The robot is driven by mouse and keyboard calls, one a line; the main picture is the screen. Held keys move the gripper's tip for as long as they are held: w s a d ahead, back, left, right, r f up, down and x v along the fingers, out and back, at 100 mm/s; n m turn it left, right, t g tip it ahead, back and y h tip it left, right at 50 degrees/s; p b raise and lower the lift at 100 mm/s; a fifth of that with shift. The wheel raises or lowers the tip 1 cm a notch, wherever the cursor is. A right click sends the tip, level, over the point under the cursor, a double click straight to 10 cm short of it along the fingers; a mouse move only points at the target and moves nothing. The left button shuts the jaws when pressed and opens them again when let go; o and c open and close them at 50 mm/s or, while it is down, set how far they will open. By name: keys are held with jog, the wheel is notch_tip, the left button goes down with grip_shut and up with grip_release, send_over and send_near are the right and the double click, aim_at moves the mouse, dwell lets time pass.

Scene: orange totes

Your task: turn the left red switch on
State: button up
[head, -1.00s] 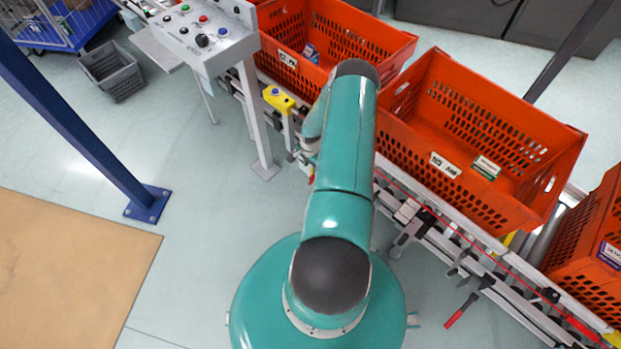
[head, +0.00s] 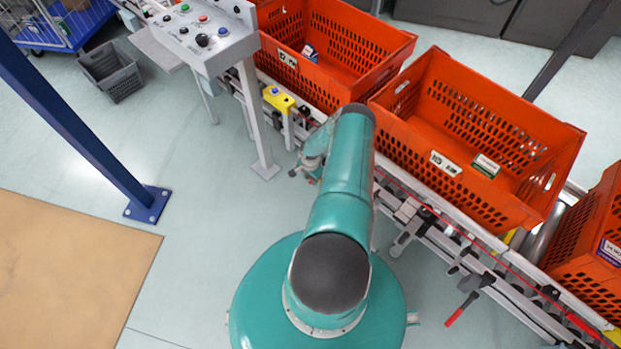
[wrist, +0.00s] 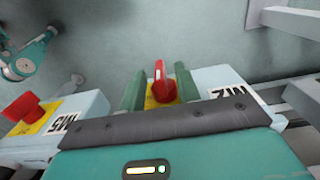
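In the wrist view, a red switch (wrist: 159,82) on a yellow plate stands on a pale housing marked with a black-and-white label. My gripper (wrist: 159,69) is open, with one teal finger on each side of this switch and a visible gap to each. A second red switch (wrist: 22,108) on a yellow plate sits on another pale housing at the left edge, outside the fingers. The switch between the fingers shows its handle as a narrow upright bar; the one at the left looks turned differently. In the head view no red switch can be made out near my gripper (head: 307,172).
Orange totes (head: 388,118) stand on a conveyor along the right. A grey control panel (head: 205,62) on a post and a yellow device (head: 278,99) are at upper left. A blue post (head: 85,135) rises at left.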

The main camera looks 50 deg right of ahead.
grip_shut()
jog(key=t, duration=0.1)
jog(key=s+t, duration=0.1)
jog(key=t, duration=0.1)
jog(key=shift+a+f, duration=0.1)
jog(key=shift+w+t, duration=0.1)
jog(key=shift+t, duration=0.7)
grip_release()
jog(key=shift+h, duration=0.3)
